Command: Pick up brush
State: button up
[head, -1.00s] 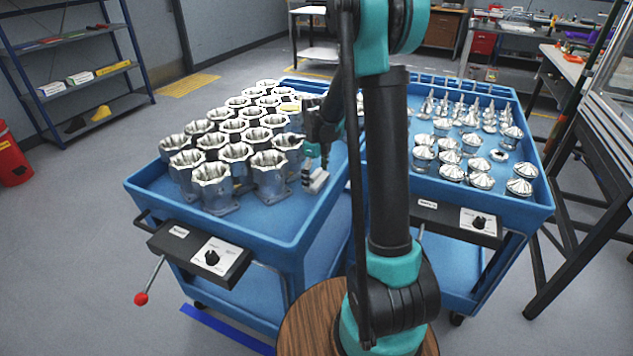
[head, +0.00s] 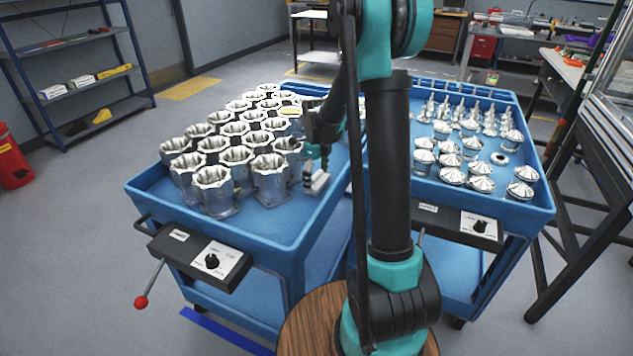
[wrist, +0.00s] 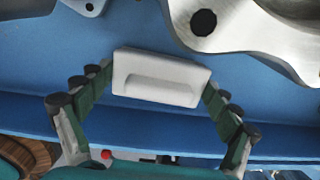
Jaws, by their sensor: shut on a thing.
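The brush (head: 316,183) is a pale grey-white block on the blue floor of the left cart, near its right wall and beside the metal housings. In the wrist view the brush (wrist: 158,80) shows as a white block with a recessed lower face. My gripper (head: 319,166) is over it in the head view, partly hidden by my arm. In the wrist view my gripper's fingers (wrist: 157,84) close on both ends of the brush. I cannot tell whether the brush is clear of the cart floor.
Rows of machined housings (head: 213,190) fill the left cart (head: 270,228), the nearest close beside my gripper. The right cart (head: 400,189) holds several cone-shaped metal parts (head: 480,185). A raised rim runs around each cart.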

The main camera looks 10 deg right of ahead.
aim_at(316, 174)
notch_tip(316, 174, up, 19)
dwell(0.5)
